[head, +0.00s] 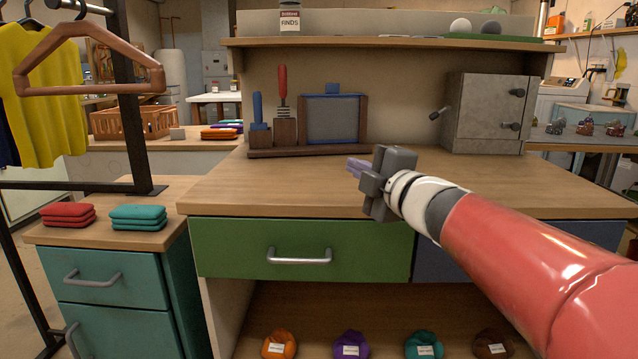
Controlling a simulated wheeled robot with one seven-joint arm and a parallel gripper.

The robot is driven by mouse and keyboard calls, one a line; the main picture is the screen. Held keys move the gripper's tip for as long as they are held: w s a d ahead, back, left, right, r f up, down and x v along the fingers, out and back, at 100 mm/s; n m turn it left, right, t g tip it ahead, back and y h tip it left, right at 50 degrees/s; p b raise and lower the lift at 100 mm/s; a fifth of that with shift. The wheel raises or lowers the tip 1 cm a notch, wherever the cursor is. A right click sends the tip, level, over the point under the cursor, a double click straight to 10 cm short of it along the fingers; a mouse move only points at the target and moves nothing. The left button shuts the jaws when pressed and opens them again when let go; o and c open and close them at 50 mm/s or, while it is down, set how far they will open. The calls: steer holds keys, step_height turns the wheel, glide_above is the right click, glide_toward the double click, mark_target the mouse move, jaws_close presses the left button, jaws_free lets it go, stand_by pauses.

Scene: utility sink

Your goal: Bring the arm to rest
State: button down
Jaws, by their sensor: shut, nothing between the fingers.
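My gripper (359,168) is above the front part of the wooden desk top (255,184), pointing left and away from me. Its fingers look shut, with nothing seen between them. My red and white arm (530,255) reaches in from the lower right and covers part of the blue drawer front (592,236). The gripper appears apart from the desk top and from the things on it.
A wooden rack (286,132) with tools and a grey safe (484,112) stand at the desk's back. A green drawer (225,247) is shut below. A clothes rail (127,100) with a hanger (92,93) stands left. The desk's left front is clear.

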steer(key=s+d+f+m+g+h, duration=0.2)
steer(key=s+d+f+m+h, duration=0.9)
steer(key=m, duration=0.4)
steer(key=s+a+f+m+g+y, duration=0.1)
steer(key=s+f+m+g, duration=0.5)
steer(key=s+f, duration=0.8)
steer(key=shift+s+a+m+g+y, duration=0.4)
steer(key=shift+s+a+g, duration=0.35)
steer(key=shift+s+g, duration=0.4)
